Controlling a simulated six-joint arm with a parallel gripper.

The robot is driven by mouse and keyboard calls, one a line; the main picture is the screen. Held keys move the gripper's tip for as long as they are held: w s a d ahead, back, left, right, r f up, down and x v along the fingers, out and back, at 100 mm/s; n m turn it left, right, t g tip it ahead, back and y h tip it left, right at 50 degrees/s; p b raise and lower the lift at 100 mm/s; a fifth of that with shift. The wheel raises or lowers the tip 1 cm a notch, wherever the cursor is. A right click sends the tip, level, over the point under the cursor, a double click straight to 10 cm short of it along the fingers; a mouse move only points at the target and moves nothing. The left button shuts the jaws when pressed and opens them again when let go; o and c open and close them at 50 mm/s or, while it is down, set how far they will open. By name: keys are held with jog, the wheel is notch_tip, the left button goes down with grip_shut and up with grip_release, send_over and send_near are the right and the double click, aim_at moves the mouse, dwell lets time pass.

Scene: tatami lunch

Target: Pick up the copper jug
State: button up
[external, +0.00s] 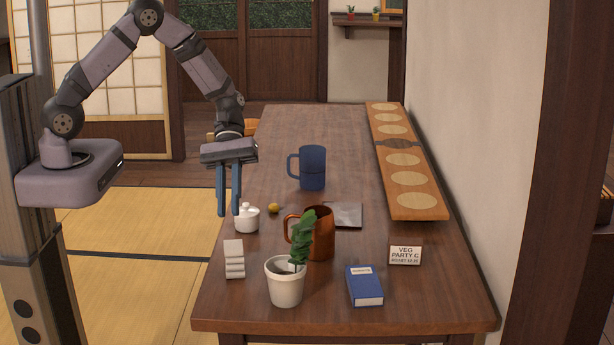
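The copper jug (321,240) stands upright on the wooden table, its handle on the left side. A plant's leaves in front hide part of its left side. My gripper (229,214) points down at the table's left side, left of the jug and apart from it. Its two blue fingers are apart with nothing visible between them, close to the white lidded pot. Whether the fingertips touch anything cannot be told.
A potted plant (286,287) stands right in front of the jug. Near it are a white lidded pot (247,221), blue mug (312,168), yellow ball (274,208), dark flat square (348,215), blue book (365,287), small sign (405,254) and white blocks (234,260). A long board (428,208) lies along the wall.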

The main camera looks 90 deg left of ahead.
aim_at(285, 224)
jog(key=w+a+f+n+t+h, duration=0.1)
jog(key=w+a+n+t, duration=0.1)
jog(key=w+a+f+n+t, duration=0.1)
jog(key=w+a+f+n, duration=0.1)
jog(key=w+a+n, duration=0.1)
jog(key=w+a+f+n+t+h+b, duration=0.1)
jog(key=w+a+n+t, duration=0.1)
jog(key=w+a, duration=0.1)
jog(key=shift+w+f+t+h, duration=0.2)
jog(key=shift+f+t+h, duration=0.1)
jog(key=shift+w+a+f+n+t, duration=0.1)
jog(key=shift+w+a+n+t, duration=0.2)
jog(key=shift+a+n, duration=0.15)
jog(key=shift+r+p+x, duration=0.1)
jog(key=shift+p+x, duration=0.65)
jog(key=shift+x, duration=0.9)
jog(key=shift+r+p+x, duration=0.15)
jog(key=shift+p+x, duration=0.55)
jog(key=shift+x, duration=0.95)
jog(key=shift+w+d+f, duration=0.15)
jog(key=shift+d+f, duration=0.1)
jog(key=shift+d, duration=0.2)
grip_shut()
